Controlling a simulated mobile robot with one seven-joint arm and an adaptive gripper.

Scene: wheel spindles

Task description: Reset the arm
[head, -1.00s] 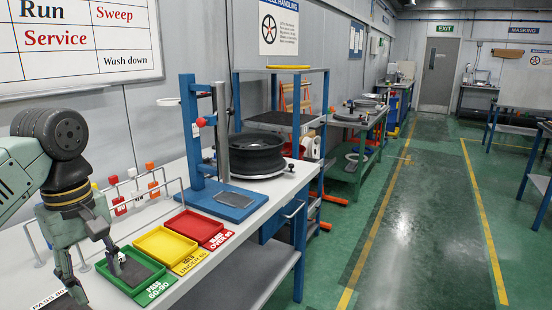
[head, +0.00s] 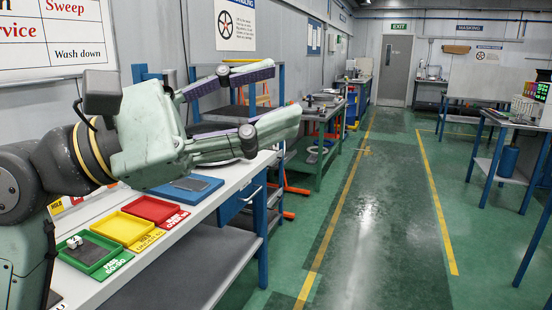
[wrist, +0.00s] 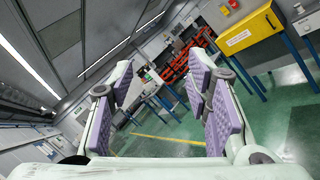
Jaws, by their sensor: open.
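My gripper (head: 252,106) is raised above the bench and points to the right in the head view. Its two fingers with purple pads are spread wide with nothing between them. In the wrist view the open fingers (wrist: 165,110) frame the far room. Below the arm on the white bench, a small grey and white piece (head: 74,242) lies in the green tray (head: 112,267). The arm hides most of the blue stand and the black wheel behind it.
A yellow tray (head: 122,228) and a red tray (head: 152,209) sit beside the green one. A green workbench (head: 322,115) stands beyond. The aisle floor (head: 375,220) at right is clear. A blue-legged table (head: 510,130) stands far right. The wrist view shows a yellow cabinet (wrist: 250,28).

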